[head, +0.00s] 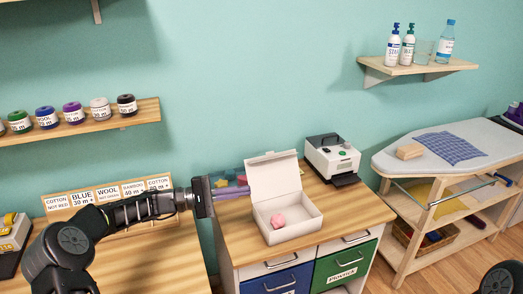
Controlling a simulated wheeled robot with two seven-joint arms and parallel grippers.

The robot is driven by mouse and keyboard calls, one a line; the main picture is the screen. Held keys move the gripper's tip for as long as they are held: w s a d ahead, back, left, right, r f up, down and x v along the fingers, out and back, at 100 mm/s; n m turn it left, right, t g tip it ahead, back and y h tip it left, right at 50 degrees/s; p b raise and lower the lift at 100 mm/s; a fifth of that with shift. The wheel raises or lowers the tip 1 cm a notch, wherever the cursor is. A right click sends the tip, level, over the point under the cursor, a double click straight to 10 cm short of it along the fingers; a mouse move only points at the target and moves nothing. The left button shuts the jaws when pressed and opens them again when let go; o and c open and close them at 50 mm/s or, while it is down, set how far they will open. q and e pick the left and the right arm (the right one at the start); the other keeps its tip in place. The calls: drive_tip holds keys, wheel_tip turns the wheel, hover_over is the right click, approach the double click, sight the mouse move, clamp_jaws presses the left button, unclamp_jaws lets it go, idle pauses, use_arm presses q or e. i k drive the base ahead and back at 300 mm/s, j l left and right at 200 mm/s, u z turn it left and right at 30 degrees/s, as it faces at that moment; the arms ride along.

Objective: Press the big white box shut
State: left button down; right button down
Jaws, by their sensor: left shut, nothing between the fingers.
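The big white box (303,231) stands open on the wooden top of a drawer cabinet. Its lid (275,178) is raised and leans back at the rear side. A small pink object (278,220) lies inside the box. My left gripper (240,192) comes in from the left, with its shut, empty fingers pointing right at the lid's left edge. I cannot tell whether they touch the lid. My right gripper is not in view; only a dark part of my right arm shows in the lower right corner.
A white label printer-like machine (332,158) stands right behind the box. The cabinet top (362,208) is clear to the box's right. A row of label cards (108,194) stands behind my left arm. An ironing board (400,158) with cloth is at right.

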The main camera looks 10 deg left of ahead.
sight(270, 175)
drive_tip(key=i+j, duration=0.25)
drive_tip(key=i, duration=0.2)
drive_tip(key=i+j, duration=0.25)
drive_tip(key=i, duration=0.15)
